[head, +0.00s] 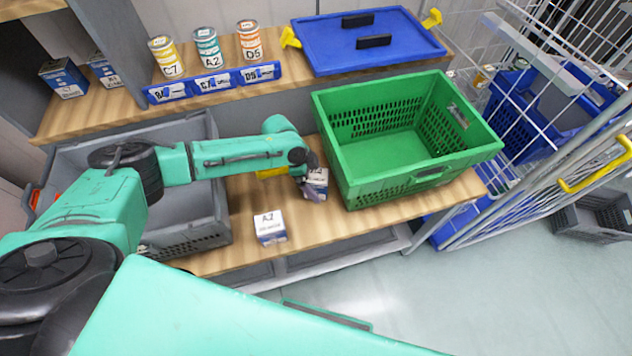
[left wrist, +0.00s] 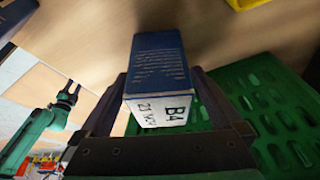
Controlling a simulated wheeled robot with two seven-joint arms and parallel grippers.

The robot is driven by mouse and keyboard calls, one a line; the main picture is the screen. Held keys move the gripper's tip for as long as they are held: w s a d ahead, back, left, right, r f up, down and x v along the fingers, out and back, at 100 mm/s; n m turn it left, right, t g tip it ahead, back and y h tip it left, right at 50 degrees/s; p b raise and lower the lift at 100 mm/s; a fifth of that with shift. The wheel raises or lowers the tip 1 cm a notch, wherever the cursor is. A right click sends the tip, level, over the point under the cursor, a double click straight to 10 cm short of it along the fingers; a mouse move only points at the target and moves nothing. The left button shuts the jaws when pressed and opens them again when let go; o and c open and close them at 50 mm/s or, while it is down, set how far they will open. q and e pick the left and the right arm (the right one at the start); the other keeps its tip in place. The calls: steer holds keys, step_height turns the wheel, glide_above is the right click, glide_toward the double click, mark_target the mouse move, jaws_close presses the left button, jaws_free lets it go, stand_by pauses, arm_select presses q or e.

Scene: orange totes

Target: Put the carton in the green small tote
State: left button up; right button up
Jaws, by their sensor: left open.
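The green small tote (head: 424,176) stands on the wooden bench right of the middle and looks empty. A blue and white carton (head: 319,178), partly hidden by my left gripper, stands beside the tote's left side. My left gripper (head: 310,186) is open at this carton. In the left wrist view the carton (left wrist: 160,75) carries the label B4 and lies between the two spread fingers (left wrist: 165,100). The tote's green wall (left wrist: 275,110) is close on the right there. My right gripper (left wrist: 68,94) shows small at the left of that view, its fingers apart.
Another carton (head: 269,227), labelled A2, stands near the bench's front edge. A grey tote (head: 190,238) lies under my left arm. Several cans, a blue lid (head: 330,55) and more cartons (head: 63,78) are at the back. A wire cage (head: 540,130) stands at the right.

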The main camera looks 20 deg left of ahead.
arm_select(q)
steer(key=c, duration=1.5)
jaws_close()
steer(key=shift+r, duration=0.15)
